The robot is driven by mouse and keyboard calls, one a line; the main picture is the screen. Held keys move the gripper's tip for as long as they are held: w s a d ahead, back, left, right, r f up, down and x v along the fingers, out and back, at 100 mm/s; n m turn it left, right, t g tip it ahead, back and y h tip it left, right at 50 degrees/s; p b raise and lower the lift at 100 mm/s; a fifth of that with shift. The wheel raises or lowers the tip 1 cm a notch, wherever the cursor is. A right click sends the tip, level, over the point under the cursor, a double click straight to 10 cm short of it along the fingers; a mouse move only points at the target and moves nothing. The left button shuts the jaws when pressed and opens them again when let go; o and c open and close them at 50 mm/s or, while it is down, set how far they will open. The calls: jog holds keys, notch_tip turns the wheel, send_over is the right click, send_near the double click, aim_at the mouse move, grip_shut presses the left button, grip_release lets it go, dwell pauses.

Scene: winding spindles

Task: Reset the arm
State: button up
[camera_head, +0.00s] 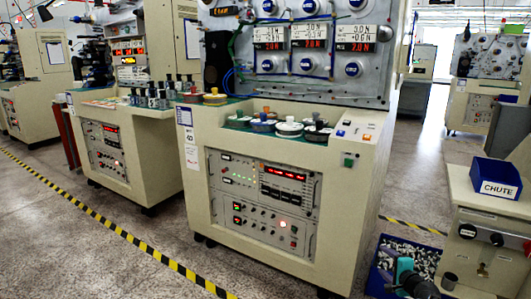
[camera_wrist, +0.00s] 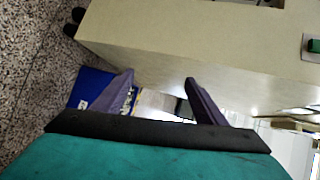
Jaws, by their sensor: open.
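My gripper (camera_wrist: 160,79) shows in the wrist view with its two purple-grey fingers apart. Nothing is between the fingertips. Behind them is the pale side of a machine cabinet (camera_wrist: 200,45). My arm (camera_head: 408,277), teal and dark, shows at the lower right of the head view, in front of a blue bin with black and white pieces (camera_head: 384,278). Whether the fingers themselves show in the head view, I cannot tell.
The winding machine (camera_head: 205,215) stands in the middle, with several spools (camera_head: 289,129) on its top. A cabinet at right (camera_head: 468,265) bears a blue box marked CHUTE (camera_head: 495,187). Yellow-black tape (camera_head: 130,238) runs along open floor at the left.

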jog(key=a+f+n+g+y+p, duration=0.2)
jog(key=a+f+n+y+p, duration=0.15)
jog(key=a, duration=0.95)
jog(key=s+a+f+n+g+y+p, duration=0.1)
jog(key=s+a+f+n+g+p, duration=0.2)
jog(key=a, duration=0.5)
jog(key=s+a+f+n+g+p, duration=0.1)
jog(key=s+a+f+p, duration=0.3)
jog(key=a, duration=0.4)
jog(key=s+a+f+n+g+y+p, duration=0.1)
jog(key=s+a+f+n+g, duration=0.15)
jog(key=s+a, duration=0.45)
jog(key=s+a+f+n+g+p, duration=0.2)
jog(key=s+a+f+g+p, duration=0.15)
jog(key=s, duration=0.55)
jog(key=s+a+f+n+g+p, duration=0.2)
jog(key=s+a+g, duration=0.15)
jog(key=s, duration=0.45)
jog(key=s+d+n+g+h, duration=0.2)
jog(key=s+d, duration=0.1)
jog(key=s, duration=0.4)
jog(key=s+d+n+g+h, duration=0.1)
jog(key=s+d+n+h, duration=0.1)
jog(key=s, duration=0.4)
jog(key=shift+s+d+r+n+g+h, duration=0.35)
jog(key=shift+d+h, duration=0.3)
jog(key=shift+d, duration=0.35)
